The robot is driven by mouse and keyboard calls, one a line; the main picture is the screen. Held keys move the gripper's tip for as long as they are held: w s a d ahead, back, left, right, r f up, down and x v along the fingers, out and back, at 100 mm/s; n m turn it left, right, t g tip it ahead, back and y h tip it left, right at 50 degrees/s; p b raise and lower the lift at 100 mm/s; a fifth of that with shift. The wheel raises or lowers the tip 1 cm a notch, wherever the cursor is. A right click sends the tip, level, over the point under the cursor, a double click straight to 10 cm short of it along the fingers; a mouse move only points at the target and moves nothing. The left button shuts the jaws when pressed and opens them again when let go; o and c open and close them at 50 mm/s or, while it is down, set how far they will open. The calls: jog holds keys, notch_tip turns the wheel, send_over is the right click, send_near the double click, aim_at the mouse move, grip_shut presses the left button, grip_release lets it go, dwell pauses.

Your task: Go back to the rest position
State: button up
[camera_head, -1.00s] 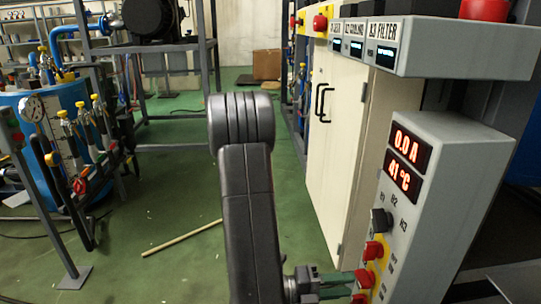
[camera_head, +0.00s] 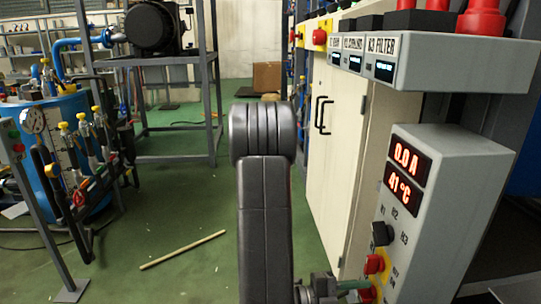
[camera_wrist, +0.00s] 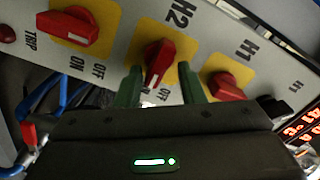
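My gripper (camera_wrist: 160,88) is open in the wrist view, with its two green fingers apart. The red H2 knob (camera_wrist: 160,62) on a yellow plate appears between the fingertips, with gaps on both sides. I cannot tell how far the tips are from the panel. In the head view my gripper (camera_head: 347,286) is low beside the grey control box (camera_head: 450,185), partly cut off by the bottom edge. My arm stands upright in the middle of that view.
The box's display (camera_head: 405,165) reads 0.0 A and 41 °C. A cream cabinet (camera_head: 335,150) stands behind it. A blue tank (camera_head: 75,165) with valves is at the left. A stick (camera_head: 183,250) lies on the green floor; the aisle is otherwise fairly clear.

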jog(key=shift+w+r+n+p, duration=0.1)
jog(key=shift+r+n+p, duration=0.1)
jog(key=shift+n+p, duration=0.8)
jog(key=shift+n, duration=0.4)
jog(key=shift+f, duration=0.1)
